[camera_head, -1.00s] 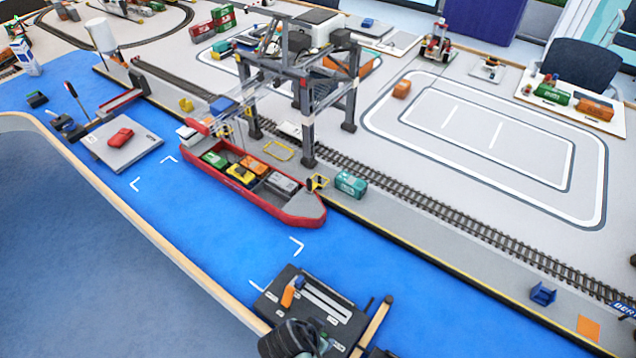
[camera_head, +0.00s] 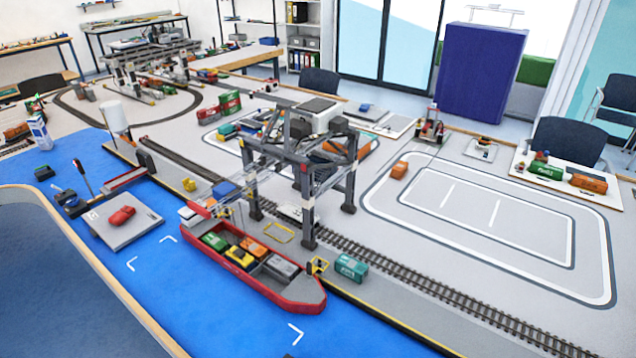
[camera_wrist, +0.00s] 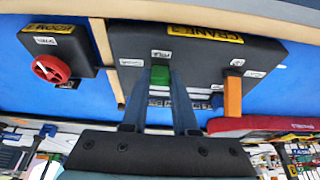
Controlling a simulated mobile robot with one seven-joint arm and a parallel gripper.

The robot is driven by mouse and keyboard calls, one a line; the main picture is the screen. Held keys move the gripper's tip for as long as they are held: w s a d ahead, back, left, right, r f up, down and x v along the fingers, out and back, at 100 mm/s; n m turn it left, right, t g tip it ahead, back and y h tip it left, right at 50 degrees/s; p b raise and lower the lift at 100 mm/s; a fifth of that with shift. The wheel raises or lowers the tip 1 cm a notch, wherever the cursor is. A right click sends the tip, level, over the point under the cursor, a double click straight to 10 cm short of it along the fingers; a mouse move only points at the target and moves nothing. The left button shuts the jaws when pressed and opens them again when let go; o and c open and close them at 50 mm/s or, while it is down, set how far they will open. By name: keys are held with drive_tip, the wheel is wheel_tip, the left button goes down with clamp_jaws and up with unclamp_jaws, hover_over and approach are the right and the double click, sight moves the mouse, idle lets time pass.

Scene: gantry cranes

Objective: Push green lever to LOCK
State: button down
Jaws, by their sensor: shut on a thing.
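In the wrist view, a black control box (camera_wrist: 205,50) carries a yellow plate that seems to read CRANE, and it appears upside down. The green lever (camera_wrist: 160,78) stands up from the box between the two dark fingers of my gripper (camera_wrist: 160,88). My gripper is shut on the green lever. An orange lever (camera_wrist: 232,96) stands to the right, apart from the fingers. Small white labels (camera_wrist: 161,54) sit by the lever slots, too small to read, so I cannot tell which is LOCK. The control box and my gripper are out of the head view.
In the wrist view, a second black box (camera_wrist: 58,55) with a red handwheel (camera_wrist: 50,69) stands left of the control box. In the head view, a gantry crane (camera_head: 305,165) stands over rails beside a red ship (camera_head: 290,290) carrying containers and small vehicles.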

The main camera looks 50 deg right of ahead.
drive_tip(key=shift+w+d+r+y+p, duration=0.15)
drive_tip(key=shift+d+y+p, duration=0.2)
drive_tip(key=shift+y, duration=0.2)
drive_tip(key=shift+s+d+r+y+p, duration=0.1)
drive_tip(key=shift+d+r+y+p, duration=0.1)
drive_tip(key=shift+y+p, duration=0.3)
drive_tip(key=y, duration=0.1)
drive_tip(key=d+y, duration=0.1)
drive_tip(key=y, duration=0.1)
drive_tip(key=shift+w+f, duration=0.15)
drive_tip(key=shift+f, duration=0.05)
drive_tip(key=y+b, duration=0.1)
drive_tip(key=b, duration=0.1)
drive_tip(key=d+y+b, duration=0.1)
drive_tip(key=y, duration=0.1)
drive_tip(key=shift+d+f+b, duration=0.25)
drive_tip(key=shift+f+b, duration=0.15)
drive_tip(key=y+b, duration=0.2)
drive_tip(key=b, duration=0.1)
drive_tip(key=shift+d+f+g, duration=0.1)
drive_tip(key=shift+d+g, duration=0.2)
drive_tip(key=shift+d+y+b, duration=0.1)
drive_tip(key=shift+y+b, duration=0.25)
drive_tip(key=shift+b, duration=0.35)
drive_tip(key=c, duration=0.7)
unclamp_jaws()
